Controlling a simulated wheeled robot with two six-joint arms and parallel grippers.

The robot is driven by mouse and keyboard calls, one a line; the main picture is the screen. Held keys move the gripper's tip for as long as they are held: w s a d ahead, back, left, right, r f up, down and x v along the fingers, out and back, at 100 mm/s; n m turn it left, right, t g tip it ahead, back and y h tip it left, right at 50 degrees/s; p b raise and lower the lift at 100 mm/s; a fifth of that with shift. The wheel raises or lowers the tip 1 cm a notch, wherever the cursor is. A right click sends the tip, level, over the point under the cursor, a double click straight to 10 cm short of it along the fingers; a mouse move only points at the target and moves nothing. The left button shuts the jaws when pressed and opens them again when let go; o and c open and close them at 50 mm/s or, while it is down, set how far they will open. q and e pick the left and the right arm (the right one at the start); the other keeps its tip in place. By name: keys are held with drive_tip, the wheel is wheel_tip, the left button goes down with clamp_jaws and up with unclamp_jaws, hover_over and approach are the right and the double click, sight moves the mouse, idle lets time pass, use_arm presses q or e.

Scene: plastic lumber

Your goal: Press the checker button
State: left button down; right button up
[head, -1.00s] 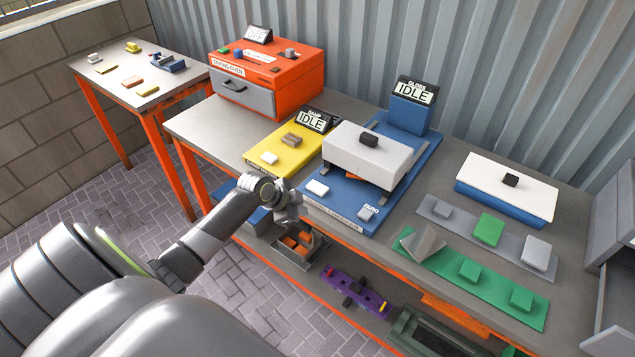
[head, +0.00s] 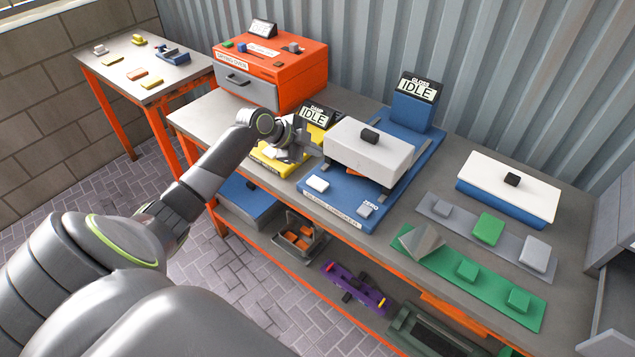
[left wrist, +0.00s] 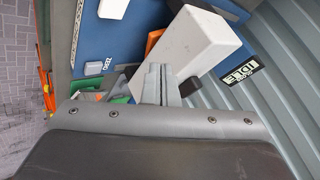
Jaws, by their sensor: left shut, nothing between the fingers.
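A blue gloss checker (head: 341,203) stands on the workbench, with a display reading GLOSS IDLE (head: 417,89). On its front edge are a white button (head: 318,184) and a grey button marked ZERO (head: 366,210). I cannot tell from the label which is the checker button. A white block with a dark knob (head: 362,151) sits over the checker, also seen in the left wrist view (left wrist: 192,45). My left gripper (head: 314,149) is shut and empty, above the yellow damp meter and left of the white block. It partly hides the yellow meter. My right gripper is not in view.
A damp display reading IDLE (head: 314,115) stands behind the gripper. An orange drying oven (head: 290,80) is at the back left. A white-topped blue box (head: 500,190) and a green strip with blocks (head: 490,285) lie to the right. A corrugated wall closes the back.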

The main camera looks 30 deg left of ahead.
use_arm(q)
drive_tip(key=b, duration=0.5)
hover_over(314, 183)
wheel_tip(314, 183, down, 7)
drive_tip(key=shift+s+f, duration=0.15)
drive_tip(key=shift+f+b, duration=0.65)
drive_tip(key=shift+f, duration=0.1)
drive_tip(key=shift+r, duration=0.1)
idle(0.8)
drive_tip(key=shift+f+b, duration=0.4)
drive_tip(key=shift+f, duration=0.05)
